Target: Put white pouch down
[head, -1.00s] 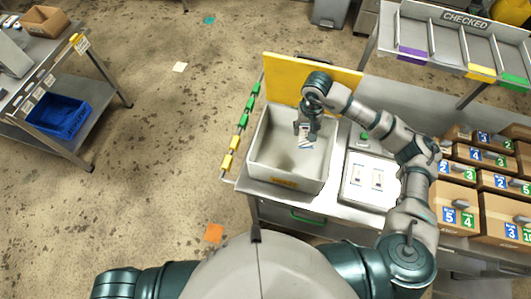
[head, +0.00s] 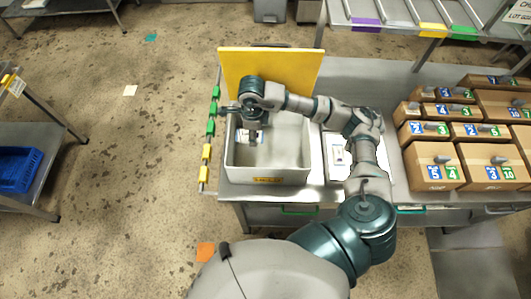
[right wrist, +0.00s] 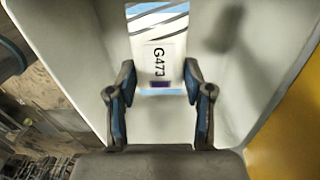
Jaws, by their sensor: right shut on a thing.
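The white pouch (right wrist: 160,65), marked G473 with a small purple patch and blue stripes, is between the fingers of my right gripper (right wrist: 158,80). The gripper is shut on it. In the head view my right gripper (head: 254,140) is inside the cream bin (head: 238,176), near its left side, and the pouch (head: 242,136) shows partly beside the fingers. Bin walls flank the pouch in the right wrist view. I cannot tell whether the pouch touches the bin floor. My left gripper is not in view.
A yellow panel (head: 275,75) stands behind the bin. Right of the bin a pale tray (head: 335,155) holds white labelled items, partly behind my right arm. Cardboard boxes (head: 428,172) fill the bench's right side. Green and yellow tags line the bench's left edge.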

